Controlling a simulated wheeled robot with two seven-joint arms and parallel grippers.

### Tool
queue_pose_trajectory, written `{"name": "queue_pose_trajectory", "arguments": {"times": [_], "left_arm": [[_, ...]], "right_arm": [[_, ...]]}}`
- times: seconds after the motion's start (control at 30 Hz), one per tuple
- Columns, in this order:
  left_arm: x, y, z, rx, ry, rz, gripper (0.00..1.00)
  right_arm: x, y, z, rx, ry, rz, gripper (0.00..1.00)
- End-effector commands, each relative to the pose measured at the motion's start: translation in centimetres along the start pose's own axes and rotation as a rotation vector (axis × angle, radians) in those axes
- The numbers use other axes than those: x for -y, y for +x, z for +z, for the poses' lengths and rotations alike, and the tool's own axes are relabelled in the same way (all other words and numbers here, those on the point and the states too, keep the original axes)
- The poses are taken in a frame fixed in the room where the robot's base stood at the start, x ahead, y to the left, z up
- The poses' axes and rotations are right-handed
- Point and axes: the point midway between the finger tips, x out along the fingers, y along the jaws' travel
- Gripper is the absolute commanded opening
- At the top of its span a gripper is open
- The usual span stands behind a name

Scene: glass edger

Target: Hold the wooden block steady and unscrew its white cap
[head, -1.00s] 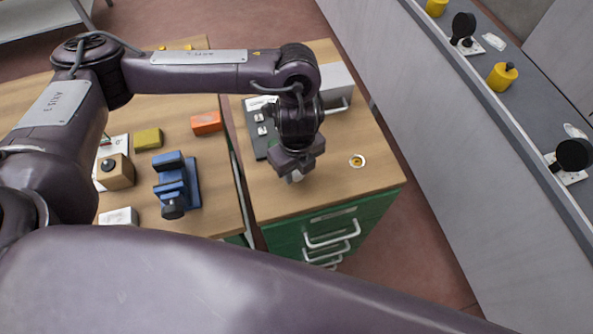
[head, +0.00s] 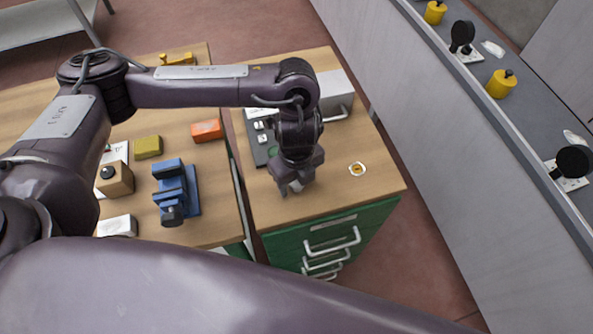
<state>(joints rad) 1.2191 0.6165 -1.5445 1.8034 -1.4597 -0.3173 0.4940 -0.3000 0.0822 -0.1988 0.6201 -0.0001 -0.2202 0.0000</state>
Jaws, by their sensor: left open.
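My left gripper (head: 292,187) hangs over the front left part of the right-hand wooden top, pointing down, with its jaws open. I cannot make out a wooden block or a white cap for sure; the gripper may hide them. A brown box with a black round knob (head: 115,180) stands on the left-hand top, far from the gripper. My right gripper is not in view.
A blue vise (head: 172,192), an orange block (head: 207,131) and an olive block (head: 148,147) stand on the left-hand top. A grey box with a handle (head: 334,96) is behind the gripper. Green drawers with handles (head: 331,240) are below. The top's front right is mostly clear.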

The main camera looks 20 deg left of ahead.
Motion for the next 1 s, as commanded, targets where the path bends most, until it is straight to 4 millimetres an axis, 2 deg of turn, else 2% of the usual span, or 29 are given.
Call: {"name": "queue_pose_trajectory", "arguments": {"times": [0.17, 0.6, 0.8, 1.0], "left_arm": [[0.1, -2.2, 0.1, 0.004, 0.002, -0.005, 0.55], [0.1, -10.0, 0.1, 0.005, 0.001, -0.004, 0.55], [0.0, -11.7, 0.1, 0.002, 0.000, -0.001, 0.55], [0.0, -12.1, 0.0, 0.000, -0.001, 0.000, 0.55]], "right_arm": [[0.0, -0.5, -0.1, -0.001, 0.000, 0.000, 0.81], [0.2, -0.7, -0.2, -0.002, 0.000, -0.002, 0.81], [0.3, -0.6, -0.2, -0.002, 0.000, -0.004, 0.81], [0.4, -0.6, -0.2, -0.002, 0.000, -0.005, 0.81]]}}
